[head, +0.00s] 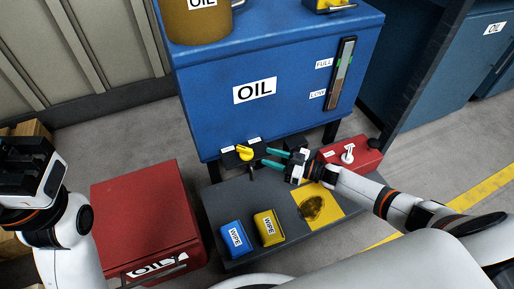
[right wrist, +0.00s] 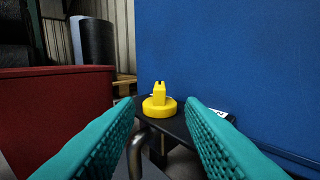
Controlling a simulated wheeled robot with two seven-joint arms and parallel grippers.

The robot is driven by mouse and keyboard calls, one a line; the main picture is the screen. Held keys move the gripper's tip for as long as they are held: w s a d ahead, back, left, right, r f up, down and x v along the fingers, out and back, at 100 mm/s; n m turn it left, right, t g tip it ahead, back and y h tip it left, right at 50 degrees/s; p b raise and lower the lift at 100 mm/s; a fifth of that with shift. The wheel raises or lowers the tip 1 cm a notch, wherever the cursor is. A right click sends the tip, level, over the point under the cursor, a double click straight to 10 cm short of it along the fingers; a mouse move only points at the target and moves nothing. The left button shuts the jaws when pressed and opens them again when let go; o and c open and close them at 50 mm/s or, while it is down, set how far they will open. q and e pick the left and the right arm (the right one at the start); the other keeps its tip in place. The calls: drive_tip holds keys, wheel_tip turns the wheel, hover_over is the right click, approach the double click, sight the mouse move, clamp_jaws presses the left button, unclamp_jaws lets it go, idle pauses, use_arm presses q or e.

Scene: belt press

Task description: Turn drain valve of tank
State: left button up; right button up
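The blue oil tank (head: 280,95) stands at the centre of the head view with an OIL label and a level gauge. Its yellow drain valve handle (head: 244,153) sits on a dark bracket at the tank's lower front edge. In the right wrist view the yellow handle (right wrist: 160,102) lies ahead, between the two teal fingers but beyond their tips. My right gripper (head: 268,158) is open and empty, just right of the handle and apart from it. My left gripper (head: 30,170) is at the left edge of the head view, and its fingers are hard to make out.
A red OIL bin (head: 135,215) stands left of the dark low platform (head: 290,245). On the platform are a blue wipe pack (head: 235,238), a yellow wipe pack (head: 269,228), a yellow sheet with a dark stain (head: 325,215) and a red box (head: 360,157) with a white handle.

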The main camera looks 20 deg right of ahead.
drive_tip(key=shift+p+v, duration=0.45)
drive_tip(key=shift+v, duration=1.65)
